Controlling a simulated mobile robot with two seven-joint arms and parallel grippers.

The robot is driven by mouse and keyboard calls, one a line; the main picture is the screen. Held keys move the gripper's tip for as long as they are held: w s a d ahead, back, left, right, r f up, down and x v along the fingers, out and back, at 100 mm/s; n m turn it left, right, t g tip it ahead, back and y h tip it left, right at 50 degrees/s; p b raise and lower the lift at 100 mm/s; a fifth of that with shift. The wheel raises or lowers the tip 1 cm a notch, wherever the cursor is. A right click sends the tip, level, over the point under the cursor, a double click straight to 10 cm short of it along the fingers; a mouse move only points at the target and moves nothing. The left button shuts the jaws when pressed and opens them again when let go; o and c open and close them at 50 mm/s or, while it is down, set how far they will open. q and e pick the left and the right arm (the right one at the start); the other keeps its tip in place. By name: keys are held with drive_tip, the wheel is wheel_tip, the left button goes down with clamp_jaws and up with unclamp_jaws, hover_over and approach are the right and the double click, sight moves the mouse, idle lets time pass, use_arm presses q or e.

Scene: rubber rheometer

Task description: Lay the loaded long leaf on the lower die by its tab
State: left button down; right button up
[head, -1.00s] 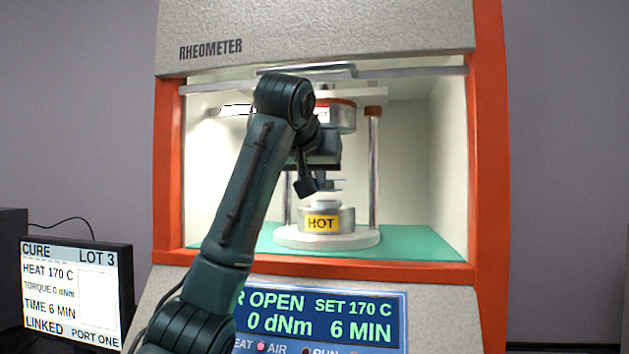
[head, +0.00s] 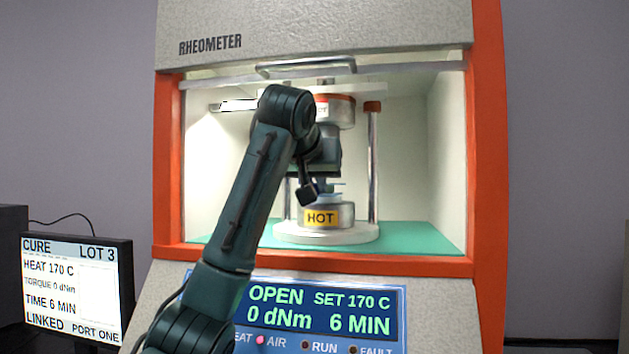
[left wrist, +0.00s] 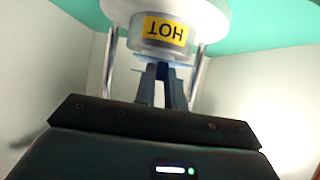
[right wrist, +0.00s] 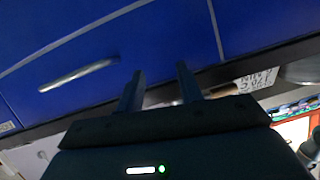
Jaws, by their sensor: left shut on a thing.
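The lower die (head: 346,214) is a silver cylinder with a yellow HOT label, on a round pale base inside the rheometer chamber. My left gripper (head: 324,184) is just above its top, partly hidden by my arm. It is shut on the long leaf (head: 338,184), a thin bluish sheet seen nearly edge-on. In the left wrist view the leaf (left wrist: 146,58) shows at the fingertips (left wrist: 163,66), close against the lower die (left wrist: 142,36). I cannot tell whether it touches. The load on the leaf is not discernible. My right gripper (right wrist: 158,78) is open and empty.
The upper die (head: 340,112) hangs above my left gripper. A post (head: 373,165) stands at the right of the dies. The clear guard (head: 410,78) is raised. A blue drawer front (right wrist: 110,60) is before my right gripper.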

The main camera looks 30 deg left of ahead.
use_arm(q)
drive_tip(key=c, duration=1.4)
unclamp_jaws()
use_arm(e)
drive_tip(key=shift+w+r, duration=0.1)
drive_tip(key=shift+w, duration=0.15)
